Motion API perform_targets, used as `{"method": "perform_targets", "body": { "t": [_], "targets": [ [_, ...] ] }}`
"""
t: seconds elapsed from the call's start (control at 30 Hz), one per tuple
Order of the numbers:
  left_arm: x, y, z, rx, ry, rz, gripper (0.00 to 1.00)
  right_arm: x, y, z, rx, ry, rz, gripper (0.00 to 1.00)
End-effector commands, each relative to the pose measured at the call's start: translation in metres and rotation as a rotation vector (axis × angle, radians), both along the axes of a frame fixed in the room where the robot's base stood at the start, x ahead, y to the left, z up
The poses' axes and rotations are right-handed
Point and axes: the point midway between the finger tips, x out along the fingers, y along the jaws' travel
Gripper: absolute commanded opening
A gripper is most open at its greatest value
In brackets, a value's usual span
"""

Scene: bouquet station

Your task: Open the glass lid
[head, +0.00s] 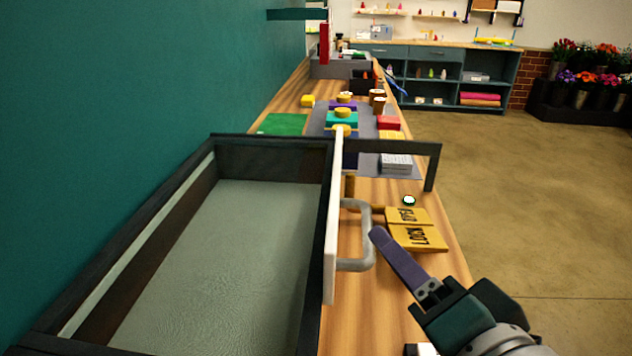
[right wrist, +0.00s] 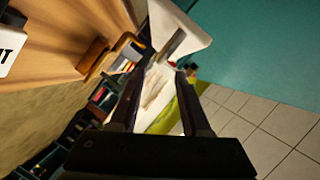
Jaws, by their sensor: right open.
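A dark-framed case (head: 270,145) with a pale grey-green glassy surface (head: 225,260) fills the left of the head view. I cannot tell whether that surface is the lid or the case floor. A white panel (head: 331,250) stands nearly edge-on along its right side. A grey bar handle (head: 360,264) sticks out from the panel to the right. My right gripper (head: 377,236) is open, its purple finger just right of the handle. In the right wrist view, the handle (right wrist: 172,44) and white panel (right wrist: 180,20) lie beyond the gripper's parted fingertips (right wrist: 160,70). My left gripper is not in view.
Yellow lettered blocks (head: 419,237) and a small white-topped round item (head: 409,200) lie on the wooden counter (head: 370,312) near my right gripper. A dark bracket (head: 432,170) stands behind them. Several coloured items crowd the grey mat (head: 318,120) farther back. Open floor lies right.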

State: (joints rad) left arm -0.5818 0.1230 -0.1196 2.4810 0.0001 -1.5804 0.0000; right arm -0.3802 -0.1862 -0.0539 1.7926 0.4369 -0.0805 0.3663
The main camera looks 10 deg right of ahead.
Motion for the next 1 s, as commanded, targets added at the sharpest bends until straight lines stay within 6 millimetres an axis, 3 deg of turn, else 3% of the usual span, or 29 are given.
{"method": "perform_targets", "body": {
  "t": [0.2, 0.43, 0.83, 1.0],
  "targets": [
    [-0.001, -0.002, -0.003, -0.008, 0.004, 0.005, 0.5, 0.041, 0.003, -0.008, 0.0, -0.002, 0.001, 0.47],
    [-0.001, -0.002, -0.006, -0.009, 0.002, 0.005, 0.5, 0.071, 0.004, -0.016, -0.001, 0.0, 0.001, 0.47],
    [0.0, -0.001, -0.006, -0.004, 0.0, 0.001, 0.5, 0.08, 0.005, -0.017, -0.002, 0.001, 0.001, 0.47],
    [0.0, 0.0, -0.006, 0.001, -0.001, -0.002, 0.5, 0.08, 0.005, -0.017, -0.002, 0.001, 0.001, 0.3]
  ]
}}
